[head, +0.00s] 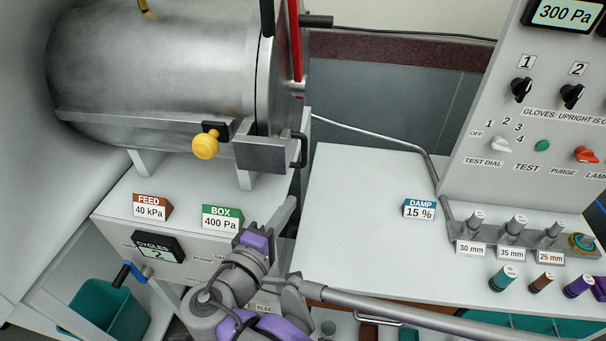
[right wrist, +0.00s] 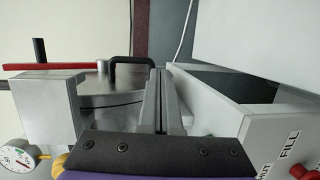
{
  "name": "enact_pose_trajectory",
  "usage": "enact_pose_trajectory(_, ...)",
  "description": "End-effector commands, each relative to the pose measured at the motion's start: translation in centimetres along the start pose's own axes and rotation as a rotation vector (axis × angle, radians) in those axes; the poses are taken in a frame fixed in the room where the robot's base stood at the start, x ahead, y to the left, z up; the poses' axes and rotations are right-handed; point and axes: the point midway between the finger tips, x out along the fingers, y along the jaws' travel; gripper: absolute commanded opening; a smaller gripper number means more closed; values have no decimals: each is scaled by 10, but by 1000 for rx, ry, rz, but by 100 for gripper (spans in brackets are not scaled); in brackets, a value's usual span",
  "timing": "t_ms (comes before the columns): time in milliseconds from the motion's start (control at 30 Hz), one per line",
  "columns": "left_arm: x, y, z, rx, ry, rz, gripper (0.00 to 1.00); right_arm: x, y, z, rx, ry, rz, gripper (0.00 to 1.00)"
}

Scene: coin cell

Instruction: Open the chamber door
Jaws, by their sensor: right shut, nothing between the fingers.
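The chamber (head: 150,70) is a large steel cylinder lying on its side at the upper left. Its round door (head: 272,85) is at the right end and looks closed against the rim; it also shows in the right wrist view (right wrist: 108,88). A red lever (head: 295,40) crosses the door front and shows in the right wrist view (right wrist: 50,66). A black door handle (head: 300,150) sticks out low on the door; the right wrist view shows it too (right wrist: 131,68). My right gripper (head: 290,205) is shut and empty, below the handle and apart from it. My left gripper is out of view.
A yellow knob (head: 205,146) sits on the chamber's front rail. FEED (head: 151,207) and BOX (head: 222,218) displays stand on the bench below. The control panel (head: 540,130) stands at right. The white bench top (head: 360,210) beside the gripper is mostly clear.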

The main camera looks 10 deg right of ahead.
Motion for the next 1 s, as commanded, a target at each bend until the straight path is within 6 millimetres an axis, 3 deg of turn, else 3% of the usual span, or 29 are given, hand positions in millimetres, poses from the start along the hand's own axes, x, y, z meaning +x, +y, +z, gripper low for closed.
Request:
enact_pose_trajectory(100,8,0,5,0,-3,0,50,-18,11,-23,-6,37,96,0)
enact_pose_trajectory(233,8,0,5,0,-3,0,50,-18,19,-28,-6,44,129,0)
enact_pose_trajectory(700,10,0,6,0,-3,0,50,59,29,-30,-8,40,128,0)
enact_pose_trajectory(1000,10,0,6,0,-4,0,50,77,31,-32,-7,45,127,0)
